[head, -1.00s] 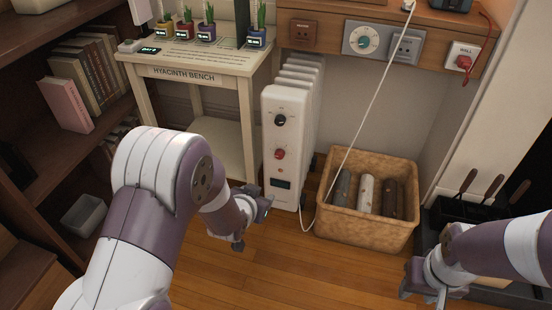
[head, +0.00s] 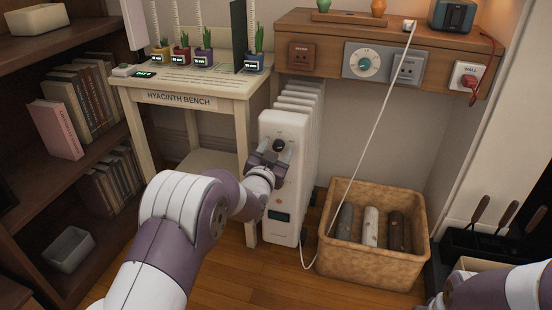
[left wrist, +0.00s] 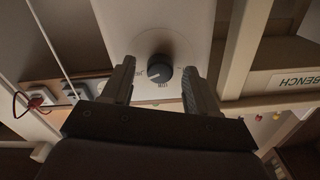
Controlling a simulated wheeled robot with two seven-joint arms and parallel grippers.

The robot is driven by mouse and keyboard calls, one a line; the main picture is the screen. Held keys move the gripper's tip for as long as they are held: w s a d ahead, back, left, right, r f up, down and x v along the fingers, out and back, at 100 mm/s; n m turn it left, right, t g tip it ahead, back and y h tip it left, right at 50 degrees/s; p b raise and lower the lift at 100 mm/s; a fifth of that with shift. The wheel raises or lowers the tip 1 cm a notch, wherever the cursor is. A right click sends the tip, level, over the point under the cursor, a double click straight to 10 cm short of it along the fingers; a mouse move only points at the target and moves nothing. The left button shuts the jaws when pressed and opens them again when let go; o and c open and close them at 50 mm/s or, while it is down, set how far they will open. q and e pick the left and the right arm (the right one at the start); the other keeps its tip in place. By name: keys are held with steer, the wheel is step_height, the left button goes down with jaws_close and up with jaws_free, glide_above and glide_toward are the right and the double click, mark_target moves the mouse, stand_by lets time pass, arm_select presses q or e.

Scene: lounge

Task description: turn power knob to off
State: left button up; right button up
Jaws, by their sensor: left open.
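The white oil heater (head: 285,215) stands upright on the floor beside the bench. A black knob (head: 279,145) is on its upper front panel. My left gripper (head: 271,155) is in front of this panel, open. In the left wrist view the black knob (left wrist: 160,70) sits between the two fingers, with a visible gap on each side. My right gripper (head: 437,300) is cut off at the bottom edge.
The hyacinth bench (head: 180,99) is left of the heater. A woven basket (head: 372,262) with rolled items stands close on its right, and a white cord (head: 373,108) hangs across. A shelf with sockets (head: 407,68) is above. A bookcase (head: 90,125) fills the left.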

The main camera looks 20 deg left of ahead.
arm_select(q)
steer(key=shift+w, duration=0.25)
steer(key=c, duration=1)
steer(key=shift+c, duration=0.2)
